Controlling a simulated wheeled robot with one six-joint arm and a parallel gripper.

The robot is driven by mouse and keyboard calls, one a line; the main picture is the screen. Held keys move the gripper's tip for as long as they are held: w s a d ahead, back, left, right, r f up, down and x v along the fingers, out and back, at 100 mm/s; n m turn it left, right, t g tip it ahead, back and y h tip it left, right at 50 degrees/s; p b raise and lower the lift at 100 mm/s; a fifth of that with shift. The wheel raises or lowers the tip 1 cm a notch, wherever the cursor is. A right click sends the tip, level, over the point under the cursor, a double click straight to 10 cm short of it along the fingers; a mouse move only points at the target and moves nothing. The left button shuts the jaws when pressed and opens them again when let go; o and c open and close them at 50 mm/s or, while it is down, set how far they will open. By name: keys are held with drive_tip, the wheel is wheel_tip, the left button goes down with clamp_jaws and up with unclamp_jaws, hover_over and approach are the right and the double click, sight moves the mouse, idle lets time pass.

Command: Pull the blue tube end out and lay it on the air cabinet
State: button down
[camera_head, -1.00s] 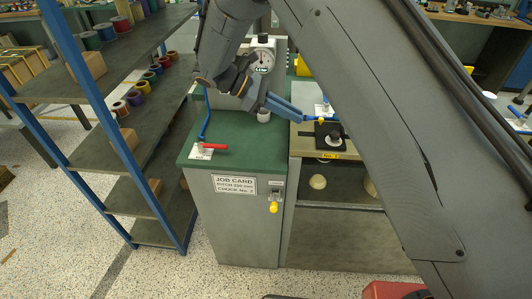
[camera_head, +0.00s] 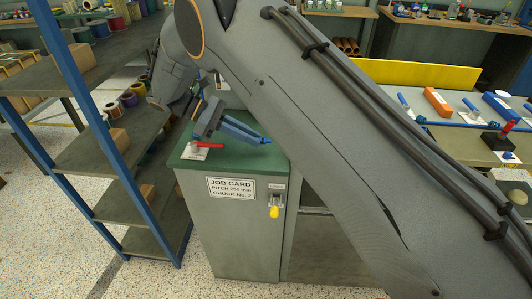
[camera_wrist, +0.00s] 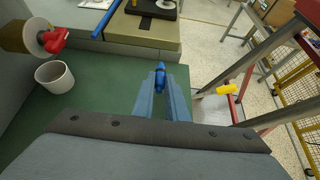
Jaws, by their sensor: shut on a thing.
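My gripper (camera_head: 266,139) is above the green top of the grey air cabinet (camera_head: 226,227), near its right edge. It also shows in the wrist view (camera_wrist: 162,78). Its blue-grey fingers are shut on the blue tube end (camera_wrist: 160,70), of which a short piece shows between the tips. In the head view the fingers hide most of the tube end. A red-handled valve on a white plate (camera_head: 208,145) stands at the left of the cabinet top. I cannot tell whether the tube end touches the top.
A white cup (camera_wrist: 54,77) and a red fitting (camera_wrist: 55,40) stand along the cabinet's back in the wrist view. A bench with a black block (camera_wrist: 153,8) and a blue rod (camera_wrist: 105,20) adjoins it. A shelf (camera_head: 112,150) stands close on the left.

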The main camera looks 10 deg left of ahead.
sight(250, 153)
drive_tip(key=shift+f, duration=0.55)
drive_tip(key=shift+f+b, duration=0.55)
drive_tip(key=shift+f, duration=0.5)
drive_tip(key=c, duration=1.7)
unclamp_jaws()
drive_tip(key=shift+a, duration=0.1)
drive_tip(key=b+v, duration=0.3)
drive_tip(key=v, duration=0.3)
drive_tip(key=shift+a+r, duration=0.15)
drive_tip(key=shift+a, duration=0.25)
drive_tip(key=shift+a+r, duration=0.3)
